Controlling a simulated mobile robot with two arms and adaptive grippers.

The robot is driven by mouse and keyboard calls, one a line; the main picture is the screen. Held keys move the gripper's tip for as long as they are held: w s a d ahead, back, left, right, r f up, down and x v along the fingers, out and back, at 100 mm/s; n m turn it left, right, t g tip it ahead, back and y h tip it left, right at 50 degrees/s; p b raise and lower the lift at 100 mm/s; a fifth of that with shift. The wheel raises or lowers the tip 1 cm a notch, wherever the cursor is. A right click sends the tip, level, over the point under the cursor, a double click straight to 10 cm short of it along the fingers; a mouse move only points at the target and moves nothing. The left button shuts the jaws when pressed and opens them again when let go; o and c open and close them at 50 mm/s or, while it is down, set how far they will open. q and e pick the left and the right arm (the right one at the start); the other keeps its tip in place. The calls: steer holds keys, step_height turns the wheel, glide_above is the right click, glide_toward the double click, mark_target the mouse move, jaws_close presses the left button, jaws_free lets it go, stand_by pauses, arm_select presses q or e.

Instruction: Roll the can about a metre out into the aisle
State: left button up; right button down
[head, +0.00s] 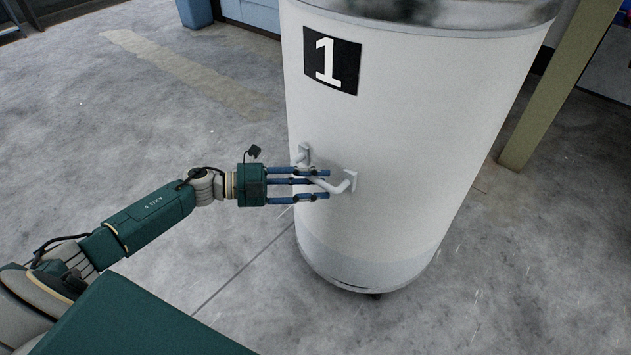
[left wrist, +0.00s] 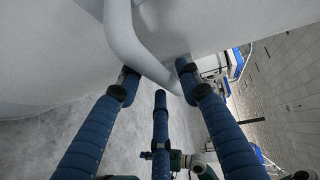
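The can (head: 420,130) is a tall white cylinder standing upright on the floor, with a black label bearing a white 1 (head: 332,61). A dark castor shows under its lower edge. A pale bar handle (head: 345,184) sticks out from its side. My left gripper (head: 324,182) is at this handle, its blue fingers straight and spread, not curled around the bar. In the left wrist view the handle (left wrist: 128,40) bends down between the fingertips of my left gripper (left wrist: 160,80); I cannot tell whether they touch it. My right gripper is not in view.
An olive post (head: 562,85) stands close to the right of the can. A blue container (head: 194,12) stands at the back. The grey concrete floor (head: 150,130) to the left is clear, with a worn pale yellow strip (head: 185,70) on it.

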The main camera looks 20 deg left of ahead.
arm_select(q)
steer(key=shift+w+r, duration=0.1)
steer(key=shift+r, duration=0.1)
steer(key=shift+a, duration=0.1)
steer(key=v, duration=0.8)
steer(key=shift+f, duration=0.15)
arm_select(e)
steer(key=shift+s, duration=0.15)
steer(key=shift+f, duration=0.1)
